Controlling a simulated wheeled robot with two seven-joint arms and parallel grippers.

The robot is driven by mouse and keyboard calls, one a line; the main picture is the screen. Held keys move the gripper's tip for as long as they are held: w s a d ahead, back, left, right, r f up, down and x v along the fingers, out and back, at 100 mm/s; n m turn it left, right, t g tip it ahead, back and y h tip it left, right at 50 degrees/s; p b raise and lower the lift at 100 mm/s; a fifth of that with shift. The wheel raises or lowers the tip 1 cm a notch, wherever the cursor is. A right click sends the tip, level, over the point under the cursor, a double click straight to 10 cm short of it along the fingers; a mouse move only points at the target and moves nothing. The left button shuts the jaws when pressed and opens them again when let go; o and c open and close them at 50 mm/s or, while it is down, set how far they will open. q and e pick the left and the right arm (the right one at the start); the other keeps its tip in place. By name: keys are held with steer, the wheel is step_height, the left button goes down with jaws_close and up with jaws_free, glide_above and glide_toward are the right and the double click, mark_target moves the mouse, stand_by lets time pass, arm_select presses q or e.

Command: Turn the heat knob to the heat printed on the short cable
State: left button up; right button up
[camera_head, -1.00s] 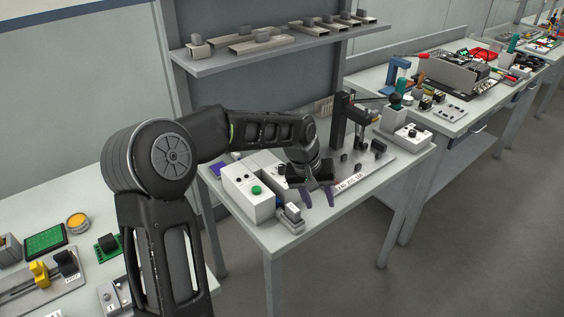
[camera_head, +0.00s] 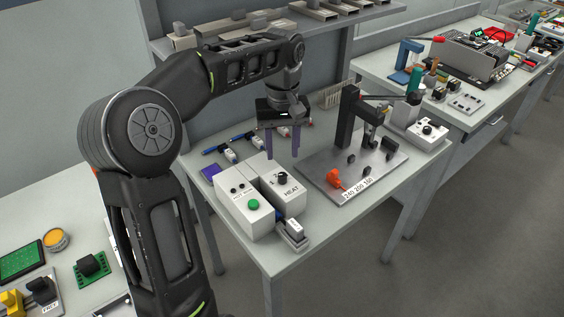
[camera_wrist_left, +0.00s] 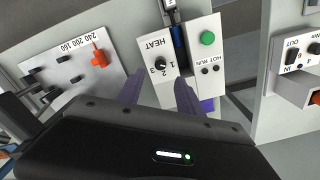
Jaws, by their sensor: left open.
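The heat knob (camera_head: 283,176) is a small black dial on the sloped top of a white box marked HEAT (camera_head: 292,190). In the left wrist view the knob (camera_wrist_left: 160,64) has the numbers 1, 2 and 3 beside it; its pointer is too small to read. My left gripper (camera_head: 282,155) is open and empty, its purple fingers pointing down beside and behind the HEAT box, apart from the knob. Blue cables with white tags (camera_head: 229,155) lie at the table's back left; I cannot tell which is short or read their print.
A green-button box (camera_head: 253,204) stands beside the HEAT box. A grey plate (camera_head: 352,190) marked 240 200 160 carries an orange handle (camera_head: 333,178) and a dark upright press (camera_head: 348,120). A small grey device (camera_head: 291,232) sits at the front edge. A shelf (camera_head: 300,35) runs behind.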

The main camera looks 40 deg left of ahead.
mark_target(282, 175)
arm_select(q)
steer(key=shift+s+d+r, duration=0.15)
steer(key=shift+s, duration=0.1)
steer(key=shift+w+f, duration=0.1)
steer(key=shift+f, duration=0.65)
step_height(282, 175, down, 6)
steer(key=shift+f+p, duration=0.25)
steer(key=shift+p, duration=0.25)
steer(key=shift+c, duration=0.5)
jaws_close()
